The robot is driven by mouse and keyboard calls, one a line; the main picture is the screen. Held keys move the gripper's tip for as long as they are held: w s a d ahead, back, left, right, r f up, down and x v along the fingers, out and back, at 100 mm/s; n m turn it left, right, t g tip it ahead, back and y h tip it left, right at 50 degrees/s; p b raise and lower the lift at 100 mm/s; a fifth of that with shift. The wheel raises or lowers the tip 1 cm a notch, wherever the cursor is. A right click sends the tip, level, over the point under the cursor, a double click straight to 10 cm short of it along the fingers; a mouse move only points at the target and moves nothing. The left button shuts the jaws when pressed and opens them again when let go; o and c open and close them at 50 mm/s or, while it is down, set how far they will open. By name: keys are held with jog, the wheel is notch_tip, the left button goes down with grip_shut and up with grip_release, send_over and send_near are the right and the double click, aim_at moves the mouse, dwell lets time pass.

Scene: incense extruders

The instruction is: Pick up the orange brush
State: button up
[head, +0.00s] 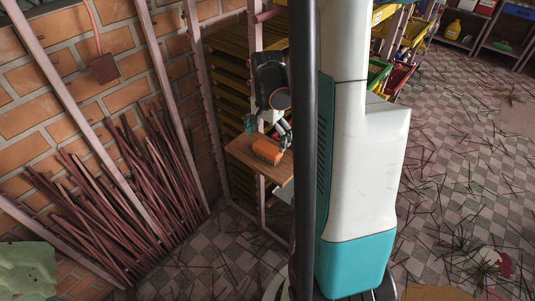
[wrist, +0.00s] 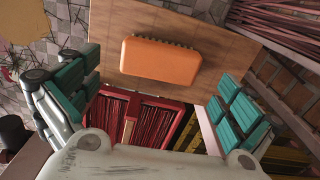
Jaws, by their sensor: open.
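The orange brush (head: 267,150) lies on a small wooden board (head: 248,158) that juts from the rack in the head view. In the wrist view the brush (wrist: 160,60) shows its plain orange back, with dark bristle tips along its far edge. My gripper (head: 267,130) is just above and behind the brush in the head view. In the wrist view my gripper (wrist: 158,95) is open, its teal-padded fingers wide apart, one to each side and nearer than the brush. Nothing is between the fingers, and they appear apart from the brush.
The rack (head: 210,110) with stacked shelves stands around the board. Bundled reddish sticks (head: 110,205) lean on the brick wall at left. A red tray of sticks (wrist: 140,115) lies below the board's near edge in the wrist view. Loose sticks litter the checkered floor (head: 455,170).

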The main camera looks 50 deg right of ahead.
aim_at(268, 147)
notch_tip(268, 147, down, 5)
jog(key=b, duration=0.2)
jog(key=shift+w+f+b, duration=0.1)
jog(key=shift+f+b, duration=0.05)
jog(key=shift+b, duration=0.15)
jog(key=c, duration=1)
